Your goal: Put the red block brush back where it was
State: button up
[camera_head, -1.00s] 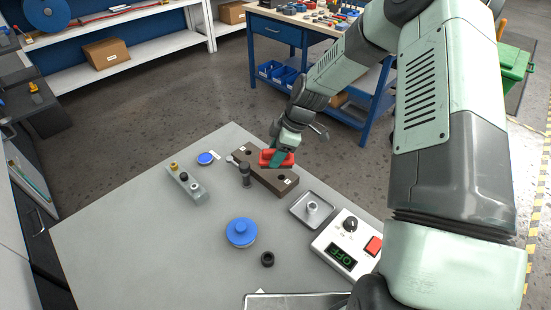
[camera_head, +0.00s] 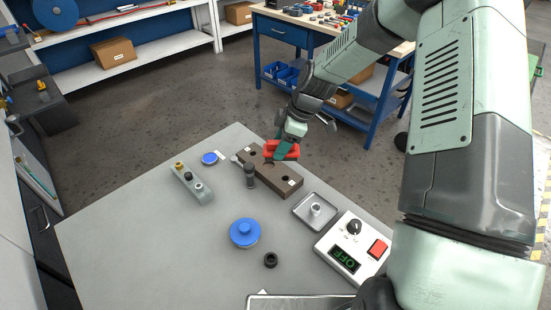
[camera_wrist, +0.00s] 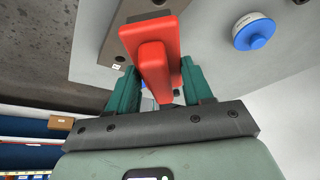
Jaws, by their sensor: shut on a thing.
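The red block brush (camera_head: 284,147) is held in my gripper (camera_head: 280,152), above the far edge of a brown block with round holes (camera_head: 285,185). In the wrist view the red brush (camera_wrist: 152,55) sits between the two teal fingers of my gripper (camera_wrist: 158,82), which are shut on it. The brown block (camera_wrist: 125,25) lies beyond it there, with a small white label at its corner. My fingers hide part of the brush, and I cannot see its underside clearly.
A dark upright cylinder (camera_head: 250,176) stands by the brown block's near side. A grey strip with knobs (camera_head: 192,186), a blue-topped round part (camera_head: 244,232), a black ring (camera_head: 271,260), a metal tray (camera_head: 300,213) and a control box reading OFF (camera_head: 335,240) share the grey table (camera_head: 150,240).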

jog(key=w+a+f+m+t, duration=0.1)
jog(key=w+a+m, duration=0.1)
jog(key=w, duration=0.2)
jog(key=w+a+f+m+t, duration=0.1)
jog(key=w+a+m, duration=0.1)
jog(key=w+m, duration=0.1)
jog(key=w+a+f+m+t+h, duration=0.1)
jog(key=w+a+m, duration=0.2)
jog(key=w, duration=0.3)
jog(key=w+a+r+m+t+h, duration=0.1)
jog(key=w+a+m+h, duration=0.1)
jog(key=w+a+m, duration=0.55)
jog(key=f, duration=0.3)
jog(key=s+a+f+n, duration=0.1)
jog(key=f, duration=0.2)
jog(key=f+n, duration=0.1)
jog(key=f, duration=0.2)
jog(key=shift+s+a+f, duration=0.2)
jog(key=shift+s+a, duration=0.15)
jog(key=shift+a, duration=0.05)
jog(key=shift+f, duration=0.15)
jog(key=o, duration=1)
